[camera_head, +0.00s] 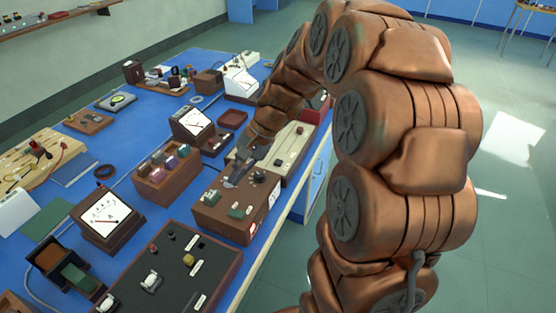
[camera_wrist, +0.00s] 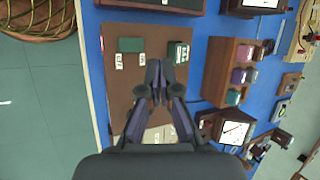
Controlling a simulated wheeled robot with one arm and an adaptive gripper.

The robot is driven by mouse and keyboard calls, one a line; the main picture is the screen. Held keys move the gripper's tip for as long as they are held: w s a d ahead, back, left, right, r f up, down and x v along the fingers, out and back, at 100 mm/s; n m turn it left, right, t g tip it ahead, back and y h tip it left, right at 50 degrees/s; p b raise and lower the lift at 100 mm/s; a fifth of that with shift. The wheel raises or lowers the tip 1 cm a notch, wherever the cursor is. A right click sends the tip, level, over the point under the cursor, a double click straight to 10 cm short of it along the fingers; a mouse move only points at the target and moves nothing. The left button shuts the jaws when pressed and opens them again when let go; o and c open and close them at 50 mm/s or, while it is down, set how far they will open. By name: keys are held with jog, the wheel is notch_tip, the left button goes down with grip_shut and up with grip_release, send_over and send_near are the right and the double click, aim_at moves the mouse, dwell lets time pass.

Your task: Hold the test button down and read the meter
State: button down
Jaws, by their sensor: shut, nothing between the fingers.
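My gripper (camera_head: 232,183) is shut and empty, pointing down over a brown box (camera_head: 222,223) near the table's right edge. In the wrist view the closed fingertips (camera_wrist: 160,66) are over the same box's brown top (camera_wrist: 119,88). That top carries a green block (camera_wrist: 131,45), a dark green part (camera_wrist: 178,52) and small white labels too small to read. I cannot tell which part is the test button, or whether the fingertips touch anything. A white-faced meter (camera_head: 193,122) stands beyond the box, also in the wrist view (camera_wrist: 235,131); its reading is too small to tell.
Another meter (camera_head: 106,217) stands left, and one (camera_head: 241,82) at the back. A wooden box of coloured blocks (camera_head: 164,185) is beside the brown box. A dark panel (camera_head: 215,270) lies in front. The blue table is crowded; open floor (camera_head: 500,215) lies right.

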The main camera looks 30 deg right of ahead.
jog(key=w+d+f+m+t, duration=0.1)
jog(key=w+d+m, duration=0.2)
jog(key=d, duration=0.3)
jog(key=w+d+f+m+t+p, duration=0.1)
jog(key=w+d+m+t, duration=0.1)
jog(key=w+d, duration=0.2)
jog(key=w+d+f+m+t, duration=0.1)
jog(key=w+d+m+t, duration=0.1)
jog(key=d, duration=0.8)
jog(key=w+m, duration=0.1)
jog(key=w, duration=0.1)
jog(key=shift+w+d+m, duration=0.25)
jog(key=shift+w+m, duration=0.05)
jog(key=shift+w, duration=0.05)
jog(key=b, duration=0.4)
send_over(280, 162)
notch_tip(280, 162, down, 6)
jog(key=shift+f, duration=0.2)
jog(key=shift+d+f+b, duration=0.1)
jog(key=shift+f+b, duration=0.35)
jog(key=shift+f, duration=0.75)
jog(key=shift+f, duration=0.1)
jog(key=shift+f, duration=0.3)
jog(key=shift+f+b, duration=0.3)
jog(key=shift+f, duration=0.15)
dwell(1.4)
